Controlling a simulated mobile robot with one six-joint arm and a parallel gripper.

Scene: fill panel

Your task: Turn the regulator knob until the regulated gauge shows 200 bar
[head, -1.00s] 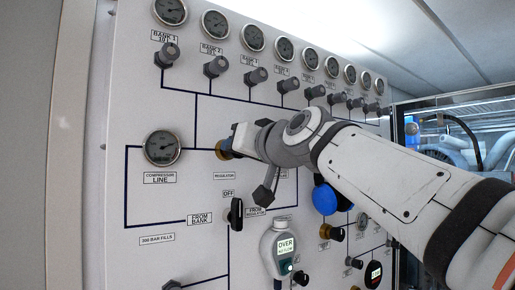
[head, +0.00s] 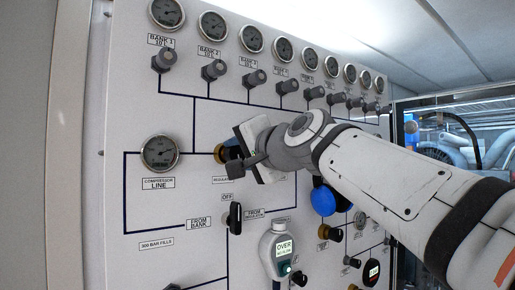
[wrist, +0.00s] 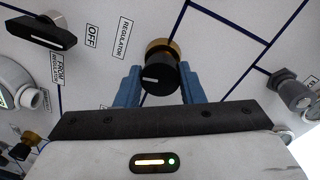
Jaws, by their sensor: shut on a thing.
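The regulator knob (wrist: 159,75) is black with a white mark and a brass collar. It sits between the blue fingers of my gripper (wrist: 160,84) in the wrist view, and the gripper is shut on it. The white mark points left there. In the head view the knob's brass collar (head: 220,153) shows at the left of my gripper (head: 234,149), which hides most of the knob. The REGULATOR label (wrist: 122,38) is beside the knob in the wrist view. I cannot make out a regulated gauge; my arm covers part of the panel.
The compressor line gauge (head: 160,152) is left of the knob. A row of bank gauges (head: 252,38) with valve knobs (head: 254,79) runs above. A black selector handle (head: 234,217), a green-lit display (head: 284,247) and a blue knob (head: 324,199) lie below.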

